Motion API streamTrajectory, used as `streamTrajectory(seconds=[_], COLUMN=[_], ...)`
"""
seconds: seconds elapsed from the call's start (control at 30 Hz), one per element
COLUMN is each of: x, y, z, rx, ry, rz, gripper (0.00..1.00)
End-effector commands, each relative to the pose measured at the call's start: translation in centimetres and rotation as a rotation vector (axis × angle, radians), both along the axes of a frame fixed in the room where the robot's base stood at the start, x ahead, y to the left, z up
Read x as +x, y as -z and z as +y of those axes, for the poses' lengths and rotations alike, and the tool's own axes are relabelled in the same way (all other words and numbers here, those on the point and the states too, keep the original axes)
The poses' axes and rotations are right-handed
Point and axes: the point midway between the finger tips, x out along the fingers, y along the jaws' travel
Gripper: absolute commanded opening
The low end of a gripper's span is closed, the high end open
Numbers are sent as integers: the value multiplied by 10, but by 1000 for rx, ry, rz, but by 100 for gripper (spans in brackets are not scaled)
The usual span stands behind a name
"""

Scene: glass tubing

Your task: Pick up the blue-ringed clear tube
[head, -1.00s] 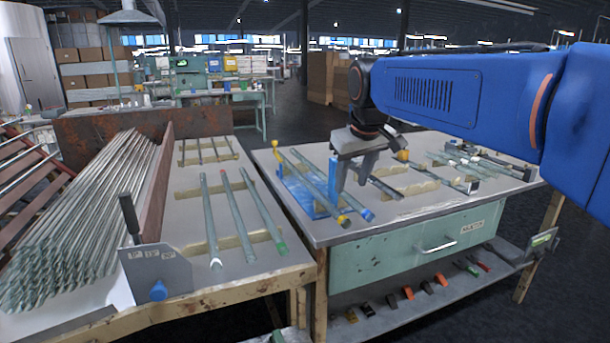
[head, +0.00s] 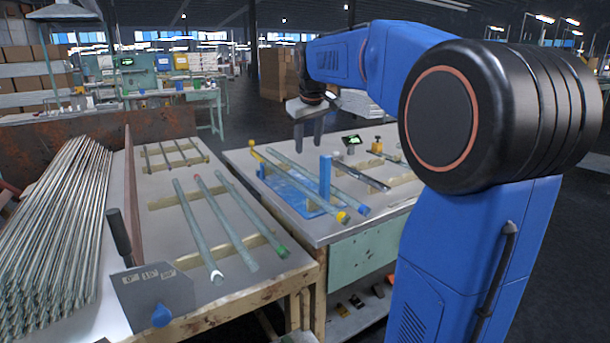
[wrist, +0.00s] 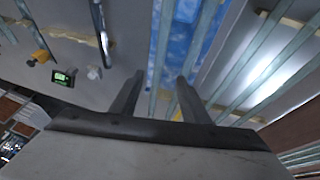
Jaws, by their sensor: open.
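The blue-ringed clear tube (head: 349,197) lies on the right bench, its blue end towards me near the bench edge. A yellow-ringed tube (head: 305,183) lies beside it on its left, over a blue fixture (head: 287,190) with an upright blue post (head: 325,176). My gripper (head: 308,146) points down above the far part of these tubes, open and empty. In the wrist view, my open fingers (wrist: 160,76) show over the blue fixture (wrist: 182,30), with one tube (wrist: 161,45) passing between them in the picture. No rings show there, and the height gap is unclear.
On the left bench, three tubes with white, red and green marks (head: 221,222) lie on wooden supports, beside a large bundle of rods (head: 60,225). A small green display (head: 352,141) and a metal rod (head: 362,178) are right of the fixture.

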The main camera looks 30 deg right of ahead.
Motion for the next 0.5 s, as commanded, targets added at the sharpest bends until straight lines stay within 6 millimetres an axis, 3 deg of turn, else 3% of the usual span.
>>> streamTrajectory(seconds=[0.3,0.5], x=[20,25], y=[48,60], z=[-9,-11], rx=[0,0], ry=[0,0], rz=[1,0], gripper=[42,42])
